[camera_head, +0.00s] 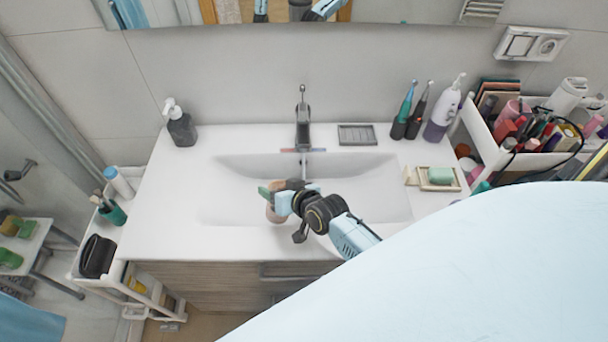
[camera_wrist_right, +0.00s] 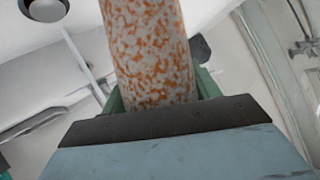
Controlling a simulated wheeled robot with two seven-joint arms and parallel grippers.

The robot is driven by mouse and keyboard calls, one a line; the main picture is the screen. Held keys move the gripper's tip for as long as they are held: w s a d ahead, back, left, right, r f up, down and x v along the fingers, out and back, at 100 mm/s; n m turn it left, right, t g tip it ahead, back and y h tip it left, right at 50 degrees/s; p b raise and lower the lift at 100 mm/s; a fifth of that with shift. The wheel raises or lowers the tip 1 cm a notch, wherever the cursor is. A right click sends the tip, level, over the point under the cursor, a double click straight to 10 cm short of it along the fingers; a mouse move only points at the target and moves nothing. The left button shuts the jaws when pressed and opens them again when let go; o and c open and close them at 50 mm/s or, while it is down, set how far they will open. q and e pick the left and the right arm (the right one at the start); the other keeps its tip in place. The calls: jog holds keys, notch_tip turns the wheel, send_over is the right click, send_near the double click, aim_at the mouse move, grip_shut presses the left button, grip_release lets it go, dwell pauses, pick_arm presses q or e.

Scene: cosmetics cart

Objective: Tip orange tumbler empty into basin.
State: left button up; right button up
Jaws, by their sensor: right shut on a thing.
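The orange tumbler (camera_wrist_right: 150,50), speckled orange and grey, stands between my right gripper's green jaws in the right wrist view. It also shows, small and partly hidden, in the head view (camera_head: 273,213). My right gripper (camera_head: 272,194) is shut on it, over the front part of the white basin (camera_head: 365,185). The tumbler's mouth and contents are hidden, and I cannot tell its exact tilt. My left gripper is not in view.
A dark faucet (camera_head: 303,125) stands behind the basin. A soap pump (camera_head: 181,127) is at the back left. Toothbrushes (camera_head: 404,110), a white bottle (camera_head: 440,112) and a soap dish (camera_head: 438,179) are on the right. The counter's left front is clear.

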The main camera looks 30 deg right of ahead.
jog(key=shift+w+d+r+m+b, duration=0.2)
jog(key=shift+w+d+m+b, duration=0.1)
jog(key=shift+d+b, duration=0.2)
jog(key=d+f+m+y+b, duration=0.1)
jog(key=b, duration=0.2)
jog(key=w+d+f+m+g+y+b, duration=0.1)
jog(key=y+b, duration=0.1)
jog(key=b, duration=0.1)
jog(key=shift+d+f, duration=0.15)
jog(key=shift+s+m, duration=0.1)
jog(key=shift+m, duration=0.2)
jog(key=shift+d+f+m+g+y+b, duration=0.1)
jog(key=shift+f+m+g+y+b, duration=0.25)
jog(key=shift+b, duration=0.65)
jog(key=shift+r+m+y+b, duration=0.2)
jog(key=shift+m+y+b, duration=0.25)
jog(key=shift+y, duration=0.1)
jog(key=shift+d+f+m+g+y+b, duration=0.25)
jog(key=shift+f+m+y+b, duration=0.25)
jog(key=shift+b, duration=0.7)
